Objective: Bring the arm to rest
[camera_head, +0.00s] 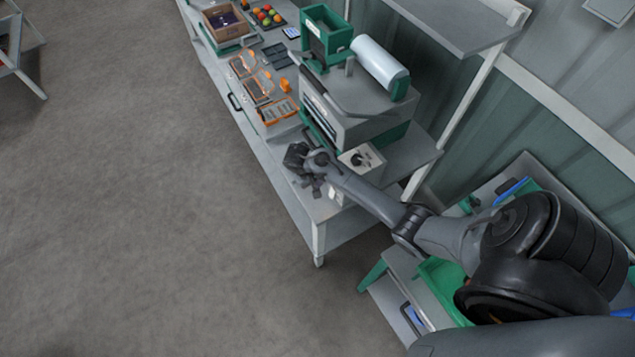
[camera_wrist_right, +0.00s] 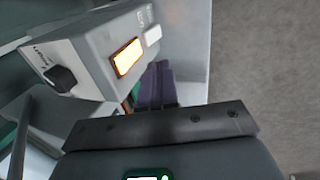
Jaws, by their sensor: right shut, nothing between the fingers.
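My right arm reaches in from the lower right of the head view. Its gripper (camera_head: 298,160) is over the near end of the grey workbench (camera_head: 285,185), beside a small grey control box (camera_head: 362,160) with a dark knob. The fingers are shut and hold nothing. In the right wrist view the control box (camera_wrist_right: 92,58) fills the upper left, with a lit orange-white button and a black knob, close to the gripper. The fingers are partly hidden behind my dark wrist bar there. My left gripper is in neither view.
A grey machine with a green hopper (camera_head: 326,35) and a white roll (camera_head: 380,65) stands on the bench behind the gripper. Orange-edged trays (camera_head: 258,88) and a cardboard box (camera_head: 226,22) lie farther along. A green crate (camera_head: 440,285) is below my arm.

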